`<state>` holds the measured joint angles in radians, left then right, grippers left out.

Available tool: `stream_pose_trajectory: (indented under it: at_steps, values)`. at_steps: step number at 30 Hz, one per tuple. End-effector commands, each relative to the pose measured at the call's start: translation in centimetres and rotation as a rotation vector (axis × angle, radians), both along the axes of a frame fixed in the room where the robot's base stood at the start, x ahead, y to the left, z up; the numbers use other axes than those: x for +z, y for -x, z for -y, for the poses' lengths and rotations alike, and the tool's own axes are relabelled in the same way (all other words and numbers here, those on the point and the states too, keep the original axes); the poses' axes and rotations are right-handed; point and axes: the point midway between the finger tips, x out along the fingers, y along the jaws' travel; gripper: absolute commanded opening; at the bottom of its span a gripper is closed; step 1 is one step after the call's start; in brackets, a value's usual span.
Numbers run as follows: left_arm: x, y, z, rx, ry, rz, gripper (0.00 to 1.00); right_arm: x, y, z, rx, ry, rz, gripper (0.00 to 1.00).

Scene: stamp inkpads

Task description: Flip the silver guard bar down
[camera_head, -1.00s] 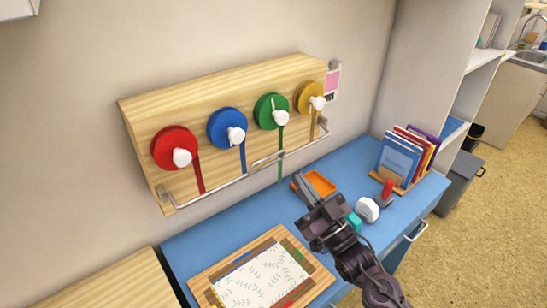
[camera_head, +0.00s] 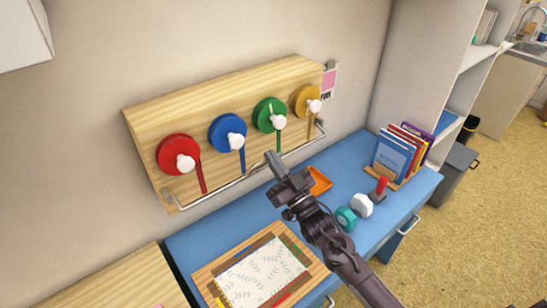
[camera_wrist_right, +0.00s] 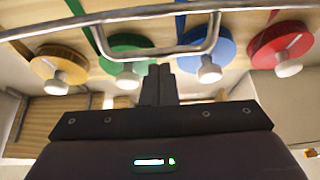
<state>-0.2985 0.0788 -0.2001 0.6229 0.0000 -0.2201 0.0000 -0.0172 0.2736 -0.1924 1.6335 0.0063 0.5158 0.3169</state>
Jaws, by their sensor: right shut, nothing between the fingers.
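The silver guard bar (camera_head: 222,187) runs along the lower front of a wooden wall board (camera_head: 150,125), below four round coloured pads with white knobs. In the right wrist view the bar (camera_wrist_right: 60,22) crosses the top, and its U-shaped handle (camera_wrist_right: 185,52) hangs near my fingertips. My right gripper (camera_head: 272,158) is shut and empty, close to the middle of the bar; it also shows in the right wrist view (camera_wrist_right: 159,70). I cannot tell whether the fingertips touch the handle. In the head view the gripper hides part of the bar. My left gripper is out of view.
The red (camera_head: 172,150), blue (camera_head: 222,130), green (camera_head: 265,112) and yellow (camera_head: 303,97) pads have matching straps. On the blue desk (camera_head: 215,233) are a framed sheet (camera_head: 262,272), an orange tray (camera_head: 320,181), small stamps (camera_head: 362,206) and books (camera_head: 395,150).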

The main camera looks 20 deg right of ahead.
Motion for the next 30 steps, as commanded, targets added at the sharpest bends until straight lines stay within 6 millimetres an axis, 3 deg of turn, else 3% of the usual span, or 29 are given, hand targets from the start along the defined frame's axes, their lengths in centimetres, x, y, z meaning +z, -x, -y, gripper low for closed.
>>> stream_pose_trajectory:
  at_steps: [14, 30]
  values:
    - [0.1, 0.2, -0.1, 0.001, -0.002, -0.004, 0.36, -0.7, 0.0, -0.1, 0.0, 0.0, 0.001, 0.0]
    - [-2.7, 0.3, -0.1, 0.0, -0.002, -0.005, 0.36, -1.4, 0.1, 0.0, 0.0, -0.024, 0.067, 0.0]
